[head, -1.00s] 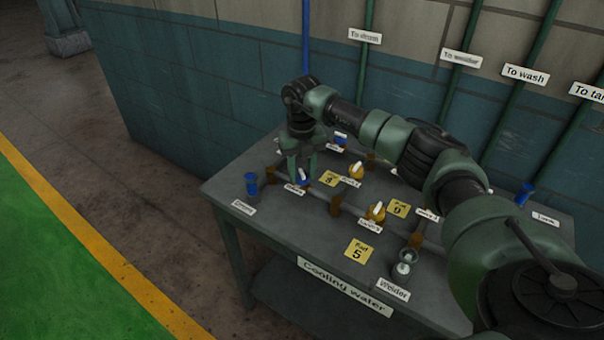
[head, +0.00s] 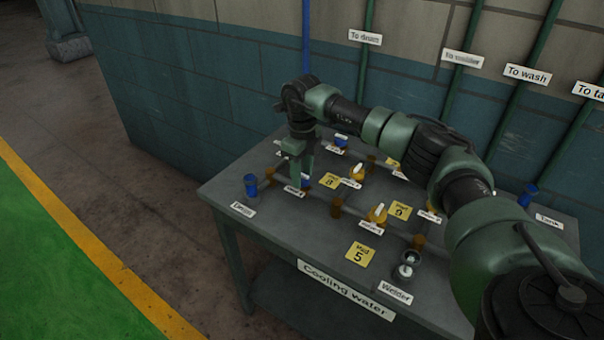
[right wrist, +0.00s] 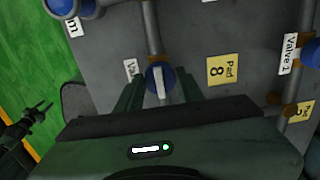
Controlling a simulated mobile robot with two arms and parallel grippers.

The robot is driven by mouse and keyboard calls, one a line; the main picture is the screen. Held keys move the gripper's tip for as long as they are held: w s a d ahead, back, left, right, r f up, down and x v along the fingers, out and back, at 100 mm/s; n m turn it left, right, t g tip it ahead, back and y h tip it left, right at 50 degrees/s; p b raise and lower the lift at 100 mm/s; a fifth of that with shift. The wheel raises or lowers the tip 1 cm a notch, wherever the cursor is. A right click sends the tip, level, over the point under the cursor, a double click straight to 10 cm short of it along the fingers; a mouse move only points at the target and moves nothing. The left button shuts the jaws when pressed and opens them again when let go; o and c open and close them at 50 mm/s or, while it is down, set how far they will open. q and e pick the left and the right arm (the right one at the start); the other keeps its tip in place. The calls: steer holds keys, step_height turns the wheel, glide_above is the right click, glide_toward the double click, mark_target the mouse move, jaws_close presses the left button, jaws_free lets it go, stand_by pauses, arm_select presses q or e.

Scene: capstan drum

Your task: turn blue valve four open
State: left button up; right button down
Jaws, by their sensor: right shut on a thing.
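The blue valve (right wrist: 158,82) with a white bar handle stands on a grey pipe in the right wrist view. Its label (right wrist: 130,69) is partly hidden there and too blurred to read in the head view. In the head view the valve (head: 306,181) is mostly hidden behind the fingers. My right gripper (head: 301,177) points down over it. In the right wrist view its two fingers (right wrist: 160,92) flank the white handle, shut on it. My left gripper (right wrist: 40,112) shows small at the left of the right wrist view, away from the valve; its jaws are too small to judge.
The Pad 8 plate (right wrist: 222,70) lies right of the valve. Yellow valves (head: 377,215) and another blue valve (head: 341,140) stand nearby on the table (head: 275,225). A blue cup-like fitting (head: 251,184) stands at the left corner. Pipes (head: 306,40) run up the wall behind.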

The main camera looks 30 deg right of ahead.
stand_by(0.5)
steer(key=c, duration=0.9)
jaws_free()
step_height(320, 180, up, 8)
steer(key=shift+f+b, duration=0.1)
steer(key=shift+b, duration=0.65)
